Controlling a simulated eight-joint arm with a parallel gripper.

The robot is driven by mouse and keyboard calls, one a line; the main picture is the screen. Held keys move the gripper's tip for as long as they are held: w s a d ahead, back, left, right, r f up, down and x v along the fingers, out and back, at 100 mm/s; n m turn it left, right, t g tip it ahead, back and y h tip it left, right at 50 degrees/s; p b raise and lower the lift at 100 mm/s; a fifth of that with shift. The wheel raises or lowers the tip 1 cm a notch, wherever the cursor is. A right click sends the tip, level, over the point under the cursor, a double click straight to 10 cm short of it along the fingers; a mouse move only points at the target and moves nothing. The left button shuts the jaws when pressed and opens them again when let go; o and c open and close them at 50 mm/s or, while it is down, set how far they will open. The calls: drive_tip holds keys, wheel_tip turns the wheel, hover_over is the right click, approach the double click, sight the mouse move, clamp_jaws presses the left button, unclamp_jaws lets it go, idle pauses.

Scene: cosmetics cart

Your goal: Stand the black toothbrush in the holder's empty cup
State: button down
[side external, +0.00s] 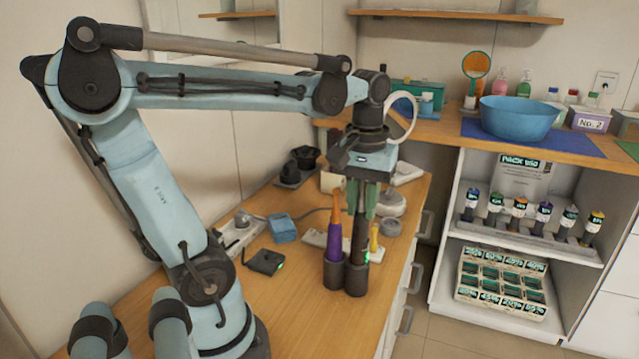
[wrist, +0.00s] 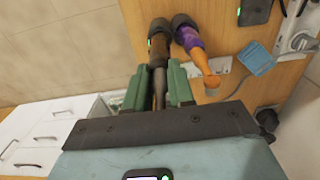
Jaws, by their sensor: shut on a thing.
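The black toothbrush (side external: 361,240) stands nearly upright. My gripper (side external: 362,212) is shut on its upper part from above. In the wrist view the toothbrush (wrist: 159,88) runs between the two green fingers (wrist: 159,75). Its lower end meets the right-hand dark cup (side external: 356,279) of the holder and appears to be inside the rim; the depth is hidden. In the wrist view this is the left cup (wrist: 158,26). The holder's other cup (side external: 334,275) holds an orange and purple toothbrush (side external: 334,238), which leans close beside my gripper.
The counter's right edge is close to the holder.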

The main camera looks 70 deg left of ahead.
sight(360, 240)
drive_tip(key=shift+f, duration=1.8)
drive_tip(key=c, duration=0.9)
unclamp_jaws()
wheel_tip(360, 240, up, 12)
drive_tip(key=shift+r, duration=0.1)
wheel_tip(360, 240, down, 12)
drive_tip(key=shift+f, duration=0.1)
idle(0.8)
